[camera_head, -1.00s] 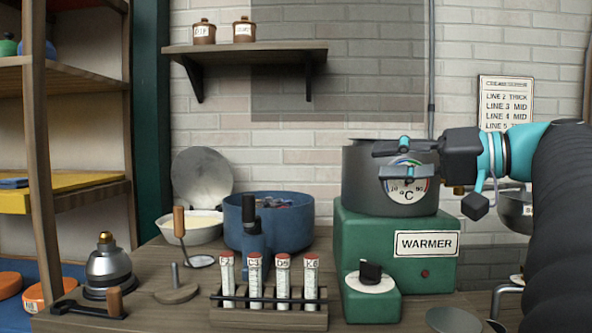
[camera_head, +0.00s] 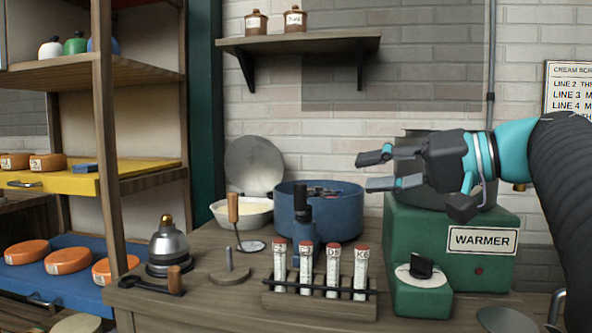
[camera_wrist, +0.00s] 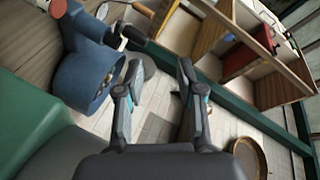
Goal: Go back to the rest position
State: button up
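My gripper (camera_head: 366,172) is in the head view, in front of the grey pot on the green warmer (camera_head: 420,287), pointing left. Its two fingers are apart with nothing between them. In the wrist view my gripper (camera_wrist: 157,72) also shows spread, empty fingers. The grey pot (camera_head: 484,192) is largely hidden behind my gripper and arm. The blue pot (camera_head: 349,211) stands left of the warmer, below and left of the fingertips, and is apart from them. It also shows in the wrist view (camera_wrist: 77,82).
A rack (camera_head: 320,303) with several red-capped tubes stands at the counter front. A grey bell-shaped weight (camera_head: 167,247) and a white bowl (camera_head: 240,213) are further left. Shelves with orange cheeses (camera_head: 68,261) stand at far left. A wall shelf (camera_head: 300,43) hangs above; open air lies below it.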

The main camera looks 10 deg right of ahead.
jog(key=s+a+f+m+g+h+p, duration=0.1)
jog(key=s+a+f+h, duration=0.1)
jog(key=a+f, duration=0.35)
jog(key=s+a+f+m+g+h, duration=0.1)
jog(key=s+a+f+g+h, duration=0.15)
jog(key=f, duration=0.55)
jog(key=s+d+f+n+h, duration=0.1)
jog(key=s+f+h, duration=0.1)
jog(key=f, duration=0.5)
jog(key=s+d+f+n+h, duration=0.1)
jog(key=s+d+f+h, duration=0.1)
jog(key=f, duration=0.5)
jog(key=s+d+f+n+h+p, duration=0.1)
jog(key=s+f+h, duration=0.2)
jog(key=f, duration=0.5)
jog(key=shift+s+d+n+g, duration=0.25)
jog(key=shift+s+g, duration=0.2)
jog(key=shift+s, duration=0.45)
jog(key=shift+h, duration=0.25)
